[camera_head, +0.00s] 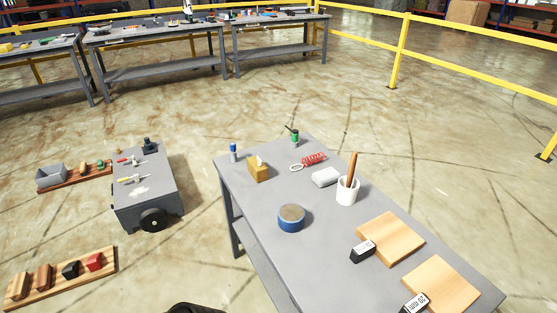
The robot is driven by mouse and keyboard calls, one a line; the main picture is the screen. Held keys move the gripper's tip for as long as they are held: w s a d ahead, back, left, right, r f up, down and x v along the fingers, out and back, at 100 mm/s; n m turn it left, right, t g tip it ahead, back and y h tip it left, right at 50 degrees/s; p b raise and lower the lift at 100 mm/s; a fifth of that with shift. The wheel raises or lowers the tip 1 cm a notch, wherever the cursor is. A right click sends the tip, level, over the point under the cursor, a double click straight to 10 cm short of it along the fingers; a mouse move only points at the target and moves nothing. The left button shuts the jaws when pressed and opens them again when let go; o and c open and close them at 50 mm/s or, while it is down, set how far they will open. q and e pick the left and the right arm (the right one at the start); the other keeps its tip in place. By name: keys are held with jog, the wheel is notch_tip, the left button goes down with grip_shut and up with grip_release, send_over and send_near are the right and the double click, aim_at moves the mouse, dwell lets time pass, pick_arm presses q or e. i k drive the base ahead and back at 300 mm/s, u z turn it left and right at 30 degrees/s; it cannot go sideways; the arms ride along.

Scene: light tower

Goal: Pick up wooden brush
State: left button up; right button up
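A brown wooden handle (352,168) stands up, slightly tilted, out of a white cup (346,194) on the grey table (330,260). It looks like the wooden brush, but its lower end is hidden in the cup and no bristles show. Brown wooden blocks (43,277) also stand on a wooden board at the lower left; I cannot tell whether one is a brush. Neither of my grippers shows in the head view.
Near the cup are a grey-white block (325,177), a red coil (313,159), a blue tape roll (291,218) and a yellow box (259,170). Two wooden boards (391,239) lie at the table's right end. A grey cart (148,190) stands left, with open floor between.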

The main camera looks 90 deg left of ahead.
aim_at(354, 158)
jog(key=u, duration=2.1)
